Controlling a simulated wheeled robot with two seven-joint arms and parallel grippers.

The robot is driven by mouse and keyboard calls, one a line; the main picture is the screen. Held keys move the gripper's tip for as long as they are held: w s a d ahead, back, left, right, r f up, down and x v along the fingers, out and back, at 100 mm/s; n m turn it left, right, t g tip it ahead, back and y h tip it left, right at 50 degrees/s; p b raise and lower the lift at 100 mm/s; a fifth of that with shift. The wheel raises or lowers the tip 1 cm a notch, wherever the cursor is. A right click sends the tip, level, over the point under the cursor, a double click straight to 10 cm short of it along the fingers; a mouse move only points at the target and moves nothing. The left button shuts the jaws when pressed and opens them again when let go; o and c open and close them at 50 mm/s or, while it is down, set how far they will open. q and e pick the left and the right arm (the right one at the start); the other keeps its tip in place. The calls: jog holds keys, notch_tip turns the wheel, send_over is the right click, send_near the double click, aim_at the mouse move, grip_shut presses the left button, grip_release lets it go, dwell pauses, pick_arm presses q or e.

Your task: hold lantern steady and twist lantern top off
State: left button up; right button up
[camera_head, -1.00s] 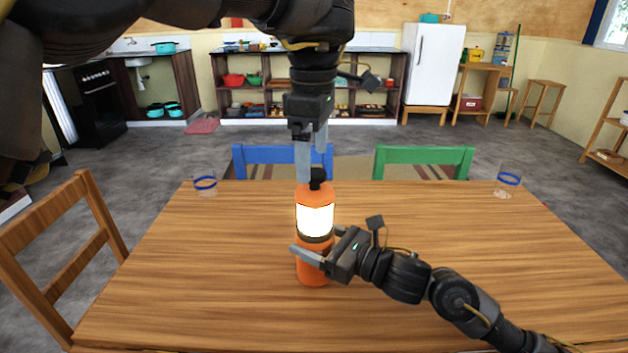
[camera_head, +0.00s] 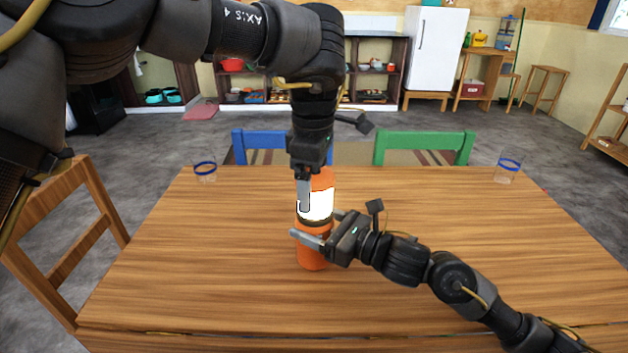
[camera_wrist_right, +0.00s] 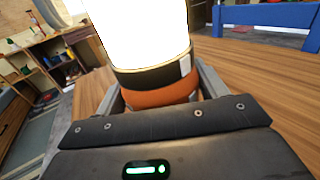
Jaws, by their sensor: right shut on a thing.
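An orange lantern (camera_head: 313,258) with a glowing white middle and a dark band stands upright on the wooden table (camera_head: 450,210). My right gripper (camera_head: 316,225) is shut on its lower body, just below the glowing part. In the right wrist view, the lantern (camera_wrist_right: 150,99) sits between the two fingers. My left gripper (camera_head: 310,190) points down over the lantern's top from above. One of its fingers shows in front of the orange upper part and the glow; the other is hidden, as is the black top knob. Whether the left fingers press on the lantern cannot be told.
Two clear glasses with blue bands stand at the table's far left (camera_head: 205,172) and far right (camera_head: 507,171). A blue chair (camera_head: 262,148), a green chair (camera_head: 424,147) and a wooden chair (camera_head: 70,230) surround the table. The tabletop around the lantern is clear.

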pick_arm(q)
jog(key=c, duration=1)
jog(key=shift+o, duration=0.2)
jog(key=shift+m, duration=1.4)
jog(key=m, duration=0.2)
jog(key=shift+m, duration=0.4)
jog(key=shift+w+m, duration=0.1)
jog(key=shift+m, duration=1.3)
